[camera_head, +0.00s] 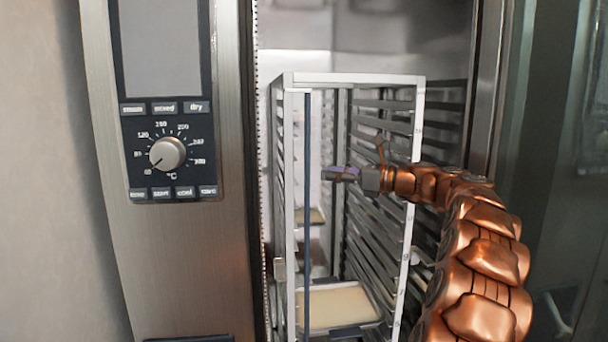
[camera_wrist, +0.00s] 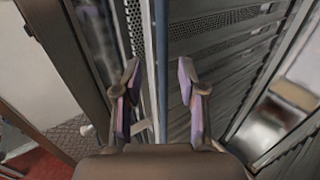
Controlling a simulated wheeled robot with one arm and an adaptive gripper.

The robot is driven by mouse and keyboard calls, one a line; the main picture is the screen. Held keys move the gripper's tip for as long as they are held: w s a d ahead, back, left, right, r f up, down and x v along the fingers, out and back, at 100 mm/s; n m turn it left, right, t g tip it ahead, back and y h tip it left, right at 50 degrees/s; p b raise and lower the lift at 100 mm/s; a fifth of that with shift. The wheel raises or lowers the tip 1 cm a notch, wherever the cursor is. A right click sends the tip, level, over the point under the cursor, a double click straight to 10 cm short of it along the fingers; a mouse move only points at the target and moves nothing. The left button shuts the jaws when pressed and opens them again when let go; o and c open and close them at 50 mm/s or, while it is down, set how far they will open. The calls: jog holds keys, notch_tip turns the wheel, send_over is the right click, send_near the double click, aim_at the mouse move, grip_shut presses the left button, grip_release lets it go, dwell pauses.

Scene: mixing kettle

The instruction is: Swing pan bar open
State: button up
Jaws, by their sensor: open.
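The pan bar is a thin dark-blue upright rod (camera_head: 307,230) at the front left of the silver pan rack in the open oven. In the wrist view the blue bar (camera_wrist: 162,60) runs lengthwise between my two fingers, somewhat nearer the left one. My gripper (camera_head: 327,173) is just right of the bar in the head view, with a small gap in the picture. In the wrist view my gripper (camera_wrist: 158,72) has its purple-padded fingers spread apart and holds nothing. Whether a finger touches the bar cannot be told.
The rack frame (camera_head: 417,150) stands inside the oven, with a pale filled tray (camera_head: 335,306) low in it. The control panel with a round knob (camera_head: 167,153) is on the left. A glass door (camera_head: 555,200) stands on the right, beside my arm.

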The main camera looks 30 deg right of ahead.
aim_at(307, 170)
jog(key=x, duration=0.7)
jog(key=shift+w, duration=0.35)
grip_shut()
